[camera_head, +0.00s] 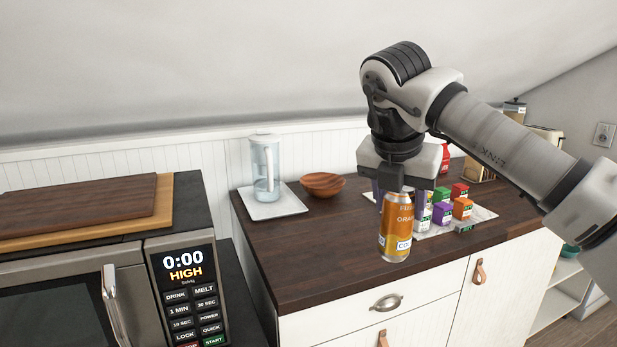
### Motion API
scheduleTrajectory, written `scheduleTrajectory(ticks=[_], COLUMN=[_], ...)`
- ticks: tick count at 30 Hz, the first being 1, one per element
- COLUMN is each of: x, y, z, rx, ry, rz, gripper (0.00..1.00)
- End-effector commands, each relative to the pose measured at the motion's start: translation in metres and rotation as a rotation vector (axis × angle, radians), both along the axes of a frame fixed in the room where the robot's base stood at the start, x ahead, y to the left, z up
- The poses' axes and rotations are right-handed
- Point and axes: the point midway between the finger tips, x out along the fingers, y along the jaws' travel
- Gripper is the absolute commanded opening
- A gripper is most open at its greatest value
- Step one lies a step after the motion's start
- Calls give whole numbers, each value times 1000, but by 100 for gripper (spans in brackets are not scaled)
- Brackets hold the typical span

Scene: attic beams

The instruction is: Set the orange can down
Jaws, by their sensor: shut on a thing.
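The orange can (396,228) stands upright in the head view, over the front part of the dark wooden counter (305,249). My gripper (402,196) points straight down from above and is shut on the upper part of the can. The can's base shows near the counter's front edge. I cannot tell whether the base touches the counter or hangs slightly above it.
Several small coloured boxes (462,208) stand on a white tray (482,213) behind and right of the can. A wooden bowl (322,184) and a glass pitcher (266,167) on a white plate (272,206) stand at the back left. Counter left of the can is clear. A microwave (185,285) is at left.

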Motion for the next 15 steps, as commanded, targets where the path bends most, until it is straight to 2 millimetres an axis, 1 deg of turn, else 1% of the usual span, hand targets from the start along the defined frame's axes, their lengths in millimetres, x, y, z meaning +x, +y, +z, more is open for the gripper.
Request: scheduleTrajectory(ticks=[1, 5, 8, 11, 15], x=[5, 19, 32, 46, 64], y=[-3, -10, -15, -18, -20], z=[-10, -33, -57, -87, -132], rx=[4, 5, 6, 8, 8], ry=[2, 1, -1, -1, -4], rz=[48, 192, 332, 496, 743], gripper=[17, 17, 17, 17, 17])
